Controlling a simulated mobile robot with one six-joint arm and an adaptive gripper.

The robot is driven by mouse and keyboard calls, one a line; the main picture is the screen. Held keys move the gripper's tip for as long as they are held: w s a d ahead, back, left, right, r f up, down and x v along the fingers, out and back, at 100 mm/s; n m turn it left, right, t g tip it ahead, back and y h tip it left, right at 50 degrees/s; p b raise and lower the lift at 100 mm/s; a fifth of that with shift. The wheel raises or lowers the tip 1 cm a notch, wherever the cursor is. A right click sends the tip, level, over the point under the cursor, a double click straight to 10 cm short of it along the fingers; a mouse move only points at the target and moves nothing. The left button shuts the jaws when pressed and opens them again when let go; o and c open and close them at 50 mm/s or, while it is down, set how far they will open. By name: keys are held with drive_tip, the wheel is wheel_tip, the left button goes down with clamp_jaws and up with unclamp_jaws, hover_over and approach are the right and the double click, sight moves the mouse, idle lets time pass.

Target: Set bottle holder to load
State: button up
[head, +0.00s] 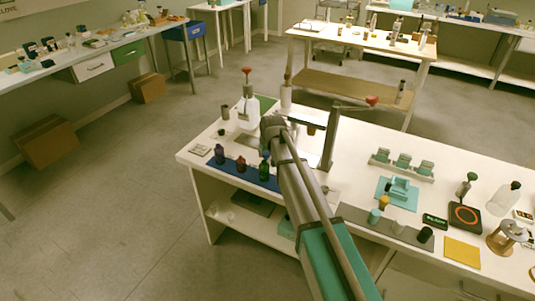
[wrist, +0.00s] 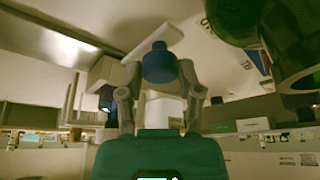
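No part is plainly labelled as the bottle holder. A clamp stand (head: 331,136) with a red-tipped lever (head: 371,101) stands at the table's back edge, right of my gripper (head: 268,140). In the wrist view my gripper (wrist: 160,72) has its fingers on both sides of a blue knob (wrist: 160,62) and seems to touch it. The knob is mostly hidden by my arm in the head view. Several dark bottles, among them a red-brown one (head: 241,164) and a green one (head: 264,170), stand upright on a blue mat (head: 229,166) below my gripper.
A clear bottle with a red top (head: 247,108) stands behind my gripper. A teal device (head: 398,188), a hot plate with an orange ring (head: 465,215) and a yellow pad (head: 462,250) are to the right. A large green bottle (wrist: 294,40) fills the wrist view's upper right.

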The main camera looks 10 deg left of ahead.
drive_tip(key=o, duration=0.3)
drive_tip(key=shift+o, duration=0.2)
drive_tip(key=shift+d, duration=0.2)
drive_tip(key=shift+s+d, duration=0.4)
drive_tip(key=shift+d, duration=0.45)
drive_tip(key=d, duration=0.1)
drive_tip(key=s+d, duration=0.1)
drive_tip(key=d, duration=0.1)
drive_tip(key=s+d, duration=0.1)
drive_tip(key=d, duration=0.1)
drive_tip(key=shift+d, duration=0.1)
wheel_tip(320, 180, up, 2)
drive_tip(key=shift+s+p, duration=0.15)
drive_tip(key=shift+p, duration=0.85)
drive_tip(key=p+v, duration=1.1)
drive_tip(key=v, duration=0.1)
drive_tip(key=s+d+r+m+g+h+p, duration=0.1)
drive_tip(key=s+d+r+p, duration=0.3)
drive_tip(key=s+d, duration=0.4)
drive_tip(key=d+m+g+p, duration=0.1)
drive_tip(key=d, duration=0.2)
drive_tip(key=shift+s, duration=0.35)
